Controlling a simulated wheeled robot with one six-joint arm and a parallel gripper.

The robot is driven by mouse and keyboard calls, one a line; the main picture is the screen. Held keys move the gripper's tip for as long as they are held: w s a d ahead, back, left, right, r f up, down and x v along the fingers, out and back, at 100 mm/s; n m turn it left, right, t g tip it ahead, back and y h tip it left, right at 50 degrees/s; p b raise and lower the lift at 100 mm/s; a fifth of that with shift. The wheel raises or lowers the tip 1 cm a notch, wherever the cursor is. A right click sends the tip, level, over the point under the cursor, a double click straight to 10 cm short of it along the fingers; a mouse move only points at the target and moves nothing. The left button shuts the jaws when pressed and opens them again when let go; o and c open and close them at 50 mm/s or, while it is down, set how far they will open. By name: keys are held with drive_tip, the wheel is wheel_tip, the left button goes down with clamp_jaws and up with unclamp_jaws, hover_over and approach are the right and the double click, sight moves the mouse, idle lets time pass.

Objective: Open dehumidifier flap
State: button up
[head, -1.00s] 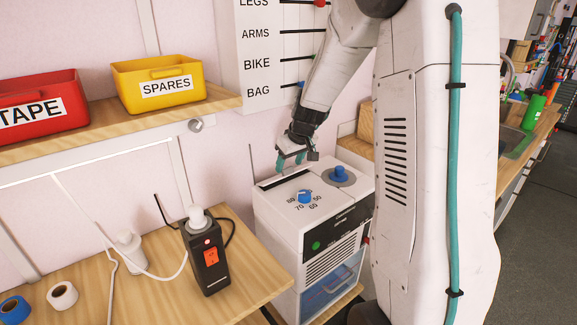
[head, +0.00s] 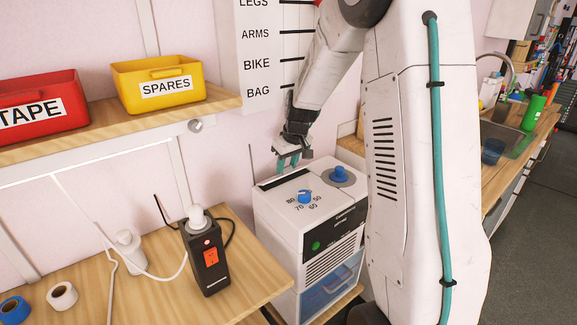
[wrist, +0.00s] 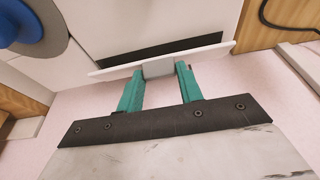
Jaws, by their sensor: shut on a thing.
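The dehumidifier (head: 300,225) is a white box with a dial and a blue knob on top. In the wrist view its flap (wrist: 110,72) is a thin white strip beside a long dark slot (wrist: 165,47). The flap looks tilted up from the top, with the slot showing. A grey tab (wrist: 158,68) sits on the flap's edge. My gripper (wrist: 158,78) has its teal fingers shut on either side of this tab. In the head view my gripper (head: 288,162) is over the back edge of the top, and its fingers hide part of the flap.
A wooden bench (head: 150,285) at left holds a black power block (head: 205,260) with a red switch, a cable and tape rolls. A shelf above carries a red bin (head: 40,100) and a yellow bin (head: 158,85). The wall is close behind the dehumidifier.

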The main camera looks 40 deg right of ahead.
drive_tip(key=shift+w+r, duration=0.1)
drive_tip(key=o, duration=1)
drive_tip(key=v, duration=0.8)
drive_tip(key=shift+w, duration=0.15)
